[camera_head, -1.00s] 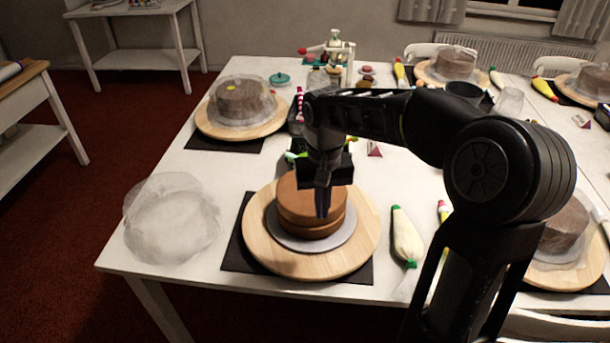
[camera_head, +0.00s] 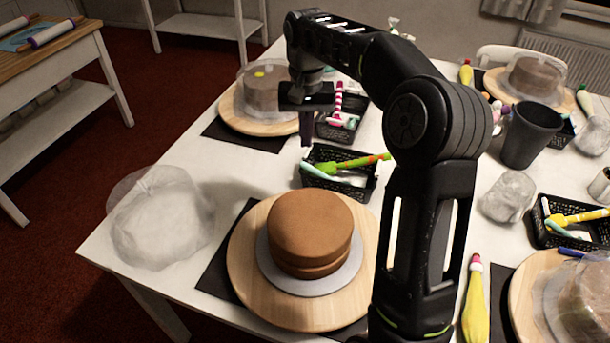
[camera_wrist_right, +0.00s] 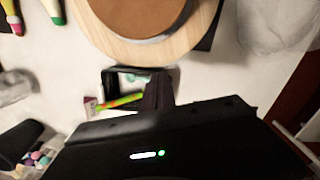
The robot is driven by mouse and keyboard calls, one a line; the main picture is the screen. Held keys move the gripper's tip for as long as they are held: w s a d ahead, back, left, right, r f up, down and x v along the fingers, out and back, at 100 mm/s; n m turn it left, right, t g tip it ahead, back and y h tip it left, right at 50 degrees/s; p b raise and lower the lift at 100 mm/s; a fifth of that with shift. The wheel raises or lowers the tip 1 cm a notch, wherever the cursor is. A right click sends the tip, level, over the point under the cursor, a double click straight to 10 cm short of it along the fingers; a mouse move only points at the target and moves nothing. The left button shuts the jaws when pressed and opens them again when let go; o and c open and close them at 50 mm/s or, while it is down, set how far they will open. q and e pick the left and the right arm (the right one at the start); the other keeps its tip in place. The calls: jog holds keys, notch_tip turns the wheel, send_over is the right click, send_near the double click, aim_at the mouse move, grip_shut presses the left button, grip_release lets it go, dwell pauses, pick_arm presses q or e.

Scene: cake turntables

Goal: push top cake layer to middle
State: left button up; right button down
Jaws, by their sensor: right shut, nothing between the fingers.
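The brown cake (camera_head: 312,228) has two layers and sits on a grey disc (camera_head: 345,277) on the round wooden turntable (camera_head: 250,280). The top layer lies on the lower one and looks close to lined up with it. My right gripper (camera_head: 306,140) is shut and empty, raised behind the cake and apart from it, above the table near the black baskets. In the right wrist view the cake (camera_wrist_right: 140,15) shows at the top edge, and the dark fingers (camera_wrist_right: 158,92) are together. My left gripper is not in view.
A crumpled clear cover (camera_head: 160,220) lies left of the turntable. A black basket with tools (camera_head: 335,172) stands just behind the cake. A covered cake (camera_head: 262,88) is at the back left. A dark cup (camera_head: 530,135) stands at the right.

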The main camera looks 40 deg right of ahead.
aim_at(307, 189)
jog(key=s+f, duration=0.1)
jog(key=f, duration=0.2)
jog(key=s+a+f, duration=0.1)
jog(key=f, duration=0.2)
jog(key=s+f, duration=0.1)
jog(key=f, duration=0.3)
jog(key=shift+a, duration=0.4)
jog(key=shift+s+a+f, duration=0.1)
jog(key=shift+s+a, duration=0.05)
jog(key=shift+s+a+f+b, duration=0.15)
jog(key=shift+s+a+b, duration=0.15)
jog(key=shift+s+b, duration=0.1)
jog(key=shift+s+a+r, duration=0.25)
jog(key=shift+s+a, duration=0.05)
jog(key=shift+s, duration=0.15)
jog(key=shift+w+d+f, duration=0.1)
jog(key=shift+w, duration=0.05)
